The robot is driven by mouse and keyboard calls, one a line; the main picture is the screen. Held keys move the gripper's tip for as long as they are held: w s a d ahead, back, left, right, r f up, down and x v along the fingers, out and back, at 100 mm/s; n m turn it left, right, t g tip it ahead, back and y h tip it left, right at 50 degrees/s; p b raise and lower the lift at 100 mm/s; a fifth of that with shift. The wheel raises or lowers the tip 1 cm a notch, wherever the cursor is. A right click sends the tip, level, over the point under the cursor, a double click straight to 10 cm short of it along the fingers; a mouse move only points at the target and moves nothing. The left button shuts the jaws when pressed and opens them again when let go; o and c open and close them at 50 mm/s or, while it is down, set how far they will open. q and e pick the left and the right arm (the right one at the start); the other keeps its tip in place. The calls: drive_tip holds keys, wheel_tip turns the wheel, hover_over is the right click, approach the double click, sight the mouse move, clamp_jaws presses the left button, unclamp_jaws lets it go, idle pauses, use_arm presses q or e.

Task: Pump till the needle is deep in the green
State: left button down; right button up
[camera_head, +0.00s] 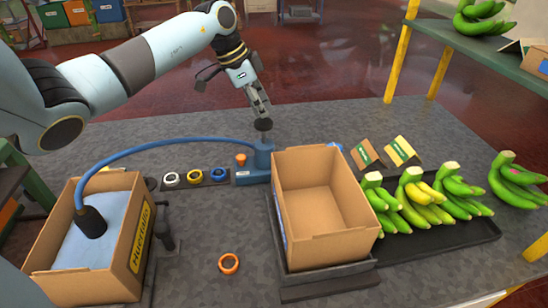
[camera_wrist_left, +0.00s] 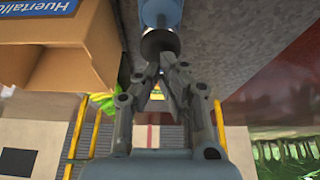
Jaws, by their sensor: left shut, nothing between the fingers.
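A blue pump (camera_head: 263,158) stands at the back middle of the grey table, with a dark round knob (camera_head: 263,125) on top. The knob also shows in the left wrist view (camera_wrist_left: 160,42). My left gripper (camera_head: 262,113) is shut and empty, pointing down with its fingertips right at the knob; I cannot tell if they touch it. A blue hose (camera_head: 165,146) arcs from the pump to a dark fitting (camera_head: 91,222) on a blue bag (camera_head: 75,245) in the left carton. I cannot make out a needle or green zone. My right gripper is not in view.
An open empty carton (camera_head: 318,247) stands right of the pump. White, yellow and blue rings (camera_head: 195,176) lie left of the pump; an orange ring (camera_head: 228,264) lies in front.

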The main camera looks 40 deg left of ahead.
sight(262, 121)
use_arm(q)
drive_tip(key=shift+f, duration=0.1)
idle(0.4)
drive_tip(key=shift+f+b, duration=1)
drive_tip(key=shift+f, duration=0.6)
wheel_tip(262, 121, up, 4)
drive_tip(key=p, duration=0.4)
drive_tip(key=shift+f, duration=0.4)
